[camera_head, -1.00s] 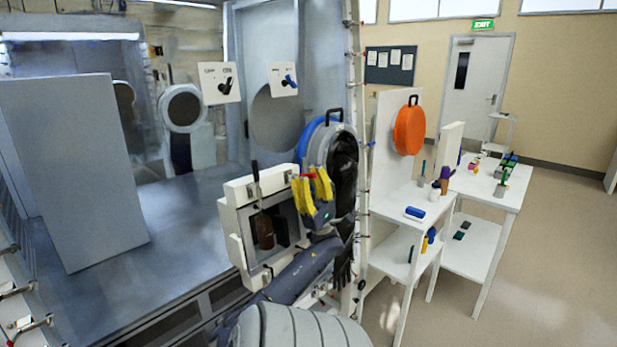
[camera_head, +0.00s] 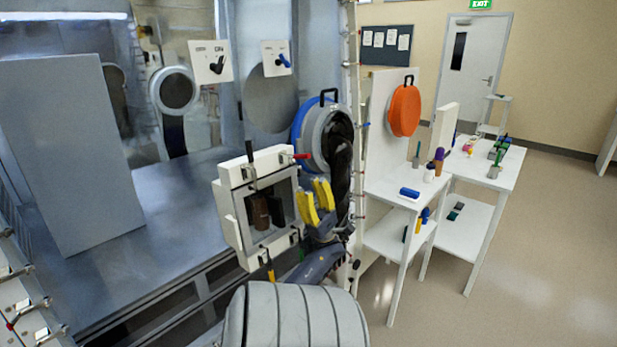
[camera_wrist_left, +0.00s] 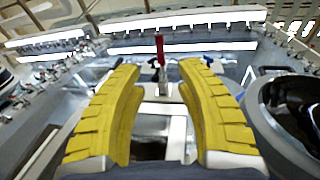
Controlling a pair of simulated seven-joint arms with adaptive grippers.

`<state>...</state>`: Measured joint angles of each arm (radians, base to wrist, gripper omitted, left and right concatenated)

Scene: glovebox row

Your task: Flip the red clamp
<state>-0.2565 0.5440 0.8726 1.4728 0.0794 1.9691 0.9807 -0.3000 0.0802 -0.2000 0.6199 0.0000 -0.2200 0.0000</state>
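The red clamp (camera_head: 298,156) is on the upper right of the white-framed box, its red handle pointing right in the head view. In the left wrist view its red handle (camera_wrist_left: 160,48) stands upright in the picture, beyond and between the fingertips. My left gripper (camera_head: 313,188) has yellow ribbed fingers and is in front of the box, just below the red handle in the head view. In the left wrist view the left gripper (camera_wrist_left: 157,72) is open, with a clear gap and nothing between its fingers. My right gripper is not in view.
The white-framed box (camera_head: 232,200) holds dark brown and black items. A black-handled clamp (camera_head: 249,152) is at its top and a yellow-handled one (camera_head: 270,270) below. A round blue-rimmed port (camera_head: 300,130) stands close behind the gripper. White tables (camera_head: 390,190) are at right.

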